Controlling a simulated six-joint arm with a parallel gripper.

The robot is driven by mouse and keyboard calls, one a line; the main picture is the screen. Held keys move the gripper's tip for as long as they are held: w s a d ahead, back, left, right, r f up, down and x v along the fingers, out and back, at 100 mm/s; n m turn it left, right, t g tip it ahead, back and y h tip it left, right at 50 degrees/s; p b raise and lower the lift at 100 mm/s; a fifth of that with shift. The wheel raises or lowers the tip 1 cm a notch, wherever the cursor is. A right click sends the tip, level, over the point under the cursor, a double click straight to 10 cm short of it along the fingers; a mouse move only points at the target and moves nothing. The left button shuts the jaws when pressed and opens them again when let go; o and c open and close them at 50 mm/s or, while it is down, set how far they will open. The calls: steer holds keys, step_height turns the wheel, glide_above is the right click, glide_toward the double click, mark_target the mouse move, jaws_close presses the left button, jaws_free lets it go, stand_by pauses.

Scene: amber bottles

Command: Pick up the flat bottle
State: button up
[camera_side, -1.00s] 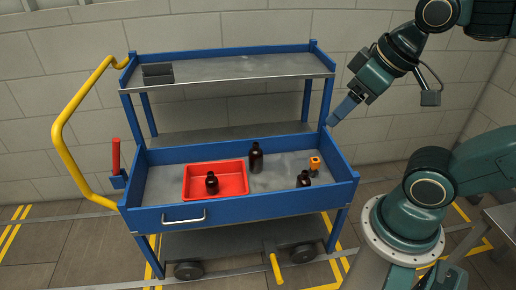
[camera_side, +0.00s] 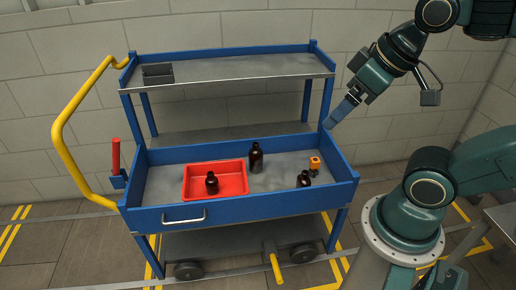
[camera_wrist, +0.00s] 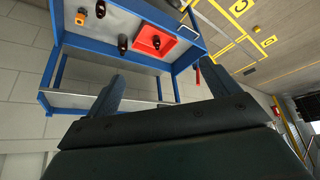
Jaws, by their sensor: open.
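Several dark amber bottles are in the lower blue tray of the cart. A taller one (camera_side: 256,158) stands near the middle. A shorter one (camera_side: 212,183) stands in the red bin (camera_side: 229,166). Another short one (camera_side: 304,179) is at the front right. A small orange-and-dark item (camera_side: 315,166) is behind it. I cannot tell which bottle is the flat one. In the wrist view, the bottles show small, including one (camera_wrist: 123,43) beside the red bin and one (camera_wrist: 80,17) near the orange item (camera_wrist: 100,9). My gripper (camera_side: 332,121) is open and empty, high at the cart's right; its fingers show in the wrist view (camera_wrist: 160,86).
The cart has a raised upper shelf (camera_side: 230,68) with a dark bin (camera_side: 157,73) on its left. The blue tray walls (camera_side: 250,208) surround the bottles. A yellow handle (camera_side: 62,140) is at the left. The tray floor between the bottles is free.

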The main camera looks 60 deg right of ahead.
steer(key=shift+w, duration=0.1)
steer(key=w+d+f+m+g, duration=0.1)
steer(key=w+d+f+m, duration=0.15)
steer(key=w+m, duration=0.2)
steer(key=w+d+f+m+g, duration=0.1)
steer(key=w+d+m, duration=0.2)
steer(key=w, duration=0.3)
steer(key=m+g, duration=0.4)
steer(key=m, duration=1.3)
glide_above(305, 172)
steer(key=f, duration=3.2)
steer(key=shift+w+a+f, duration=0.1)
steer(key=shift+a+f, duration=0.15)
steer(key=shift+f, duration=0.1)
steer(key=shift+d+f+m, duration=0.15)
steer(key=shift+f+m, duration=0.1)
steer(key=shift+f, duration=0.2)
steer(key=shift+f, duration=4.3)
